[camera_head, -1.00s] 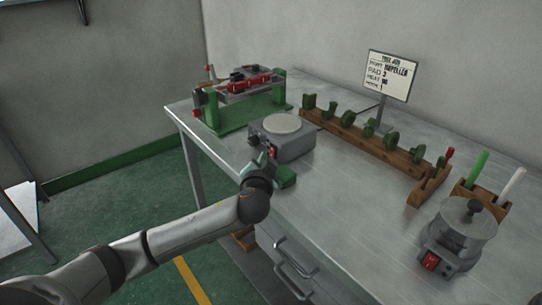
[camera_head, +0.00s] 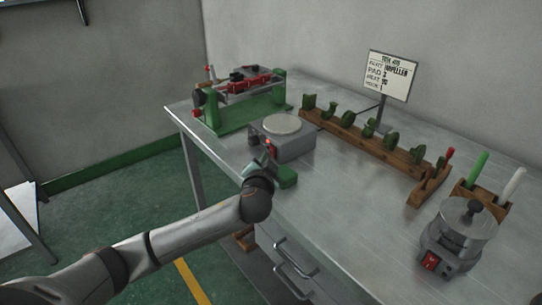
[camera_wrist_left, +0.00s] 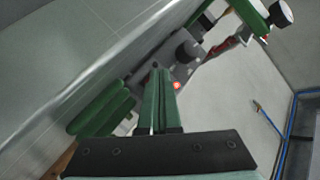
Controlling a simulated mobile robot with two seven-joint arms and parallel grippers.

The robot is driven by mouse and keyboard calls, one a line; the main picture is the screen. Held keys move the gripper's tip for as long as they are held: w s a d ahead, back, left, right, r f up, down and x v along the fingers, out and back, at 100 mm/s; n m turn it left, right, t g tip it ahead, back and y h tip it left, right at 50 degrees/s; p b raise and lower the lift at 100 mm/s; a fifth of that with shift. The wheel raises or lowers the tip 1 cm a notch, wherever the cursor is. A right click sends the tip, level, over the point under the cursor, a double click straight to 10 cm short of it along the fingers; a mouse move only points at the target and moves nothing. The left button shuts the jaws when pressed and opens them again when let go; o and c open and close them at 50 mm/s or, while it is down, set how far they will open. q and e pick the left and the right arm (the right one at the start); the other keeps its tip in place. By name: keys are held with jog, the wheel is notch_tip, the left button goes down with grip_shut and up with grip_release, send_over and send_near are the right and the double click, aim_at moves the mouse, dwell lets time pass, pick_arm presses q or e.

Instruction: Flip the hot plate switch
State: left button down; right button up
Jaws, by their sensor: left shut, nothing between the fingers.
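The hot plate (camera_head: 294,147) is a grey box with a pale round top, near the table's front edge. A red light glows on its front face, with a red switch just below it, partly hidden by my gripper. My left gripper (camera_head: 263,164) is at that front face, shut and empty. In the left wrist view its green fingers (camera_wrist_left: 160,92) are together, their tips close to the glowing red spot on the grey hot plate (camera_wrist_left: 187,50). Whether the tips touch the switch cannot be told. My right gripper is not in view.
A green-framed press (camera_head: 240,114) stands behind left. A wooden rack (camera_head: 365,147) of green parts and a sign (camera_head: 389,75) stand behind. A lidded pot (camera_head: 455,245) with its own red switch stands right. The table's middle front is clear.

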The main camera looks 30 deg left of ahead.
pick_arm(q)
jog(key=shift+s+a+r+p, duration=0.1)
jog(key=shift+s+a+p, duration=0.2)
jog(key=shift+s, duration=0.25)
jog(key=shift+s, duration=0.1)
jog(key=shift+s+a, duration=0.1)
jog(key=shift+s, duration=0.1)
jog(key=shift+s+a+r+p, duration=0.1)
jog(key=shift+s+a+p, duration=0.2)
jog(key=shift+s, duration=0.4)
jog(key=shift+s+a+r+p, duration=0.1)
jog(key=shift+s+a+p, duration=0.2)
jog(key=shift+s, duration=0.35)
jog(key=shift+s+a+r+p, duration=0.1)
jog(key=shift+s+a+p, duration=0.2)
jog(key=shift+s, duration=0.4)
jog(key=shift+d, duration=0.1)
